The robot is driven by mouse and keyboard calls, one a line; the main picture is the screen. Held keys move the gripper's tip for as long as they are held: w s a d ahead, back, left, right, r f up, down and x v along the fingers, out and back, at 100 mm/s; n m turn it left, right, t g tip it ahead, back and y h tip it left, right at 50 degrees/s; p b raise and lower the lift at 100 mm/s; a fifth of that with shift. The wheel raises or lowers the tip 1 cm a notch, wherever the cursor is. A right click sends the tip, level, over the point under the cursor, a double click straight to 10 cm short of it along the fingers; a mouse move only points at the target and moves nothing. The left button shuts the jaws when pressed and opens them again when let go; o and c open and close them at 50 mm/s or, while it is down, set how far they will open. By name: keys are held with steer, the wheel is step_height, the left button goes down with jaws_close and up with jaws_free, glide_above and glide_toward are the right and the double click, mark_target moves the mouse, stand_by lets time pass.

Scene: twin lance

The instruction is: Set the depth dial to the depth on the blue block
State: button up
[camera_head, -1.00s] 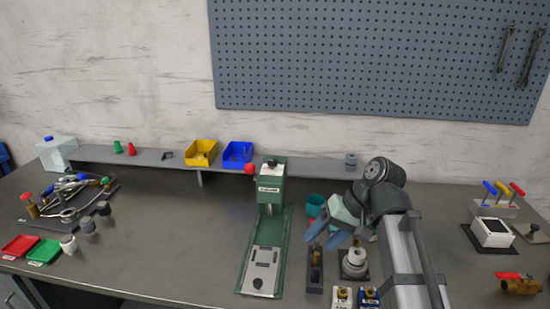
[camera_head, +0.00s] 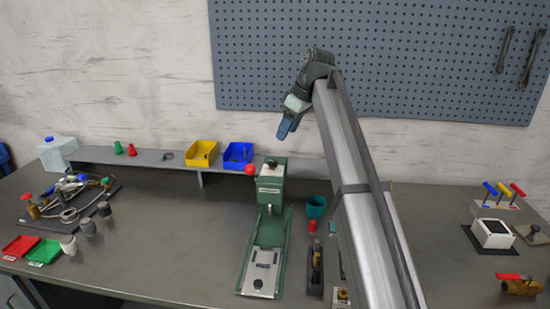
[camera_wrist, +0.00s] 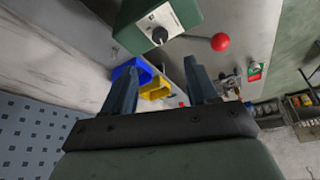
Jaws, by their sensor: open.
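The green press (camera_head: 271,190) stands mid-bench with a black dial knob (camera_head: 271,163) on top of its head. In the wrist view the dial (camera_wrist: 159,35) sits on a white plate at the top, beyond my fingers; its setting is too small to read. My gripper (camera_head: 285,131) is raised above and slightly right of the press head, fingers pointing down. In the wrist view my gripper (camera_wrist: 161,66) is open, with nothing between its fingers. The blue block is hidden behind my arm, so its marked depth cannot be read.
The press's red ball lever (camera_head: 250,169) sticks out left of its head. Blue (camera_head: 237,154) and yellow (camera_head: 200,154) bins stand on the shelf behind. A teal cup (camera_head: 316,206) and dark holder (camera_head: 315,270) stand right of the press.

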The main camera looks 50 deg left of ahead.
mark_target(273, 162)
steer(key=x, duration=1.1)
steer(key=shift+s+a+f, duration=0.15)
steer(key=shift+a+f, duration=0.05)
steer(key=shift+f, duration=0.1)
steer(key=c, duration=1)
steer(key=shift+c, duration=0.2)
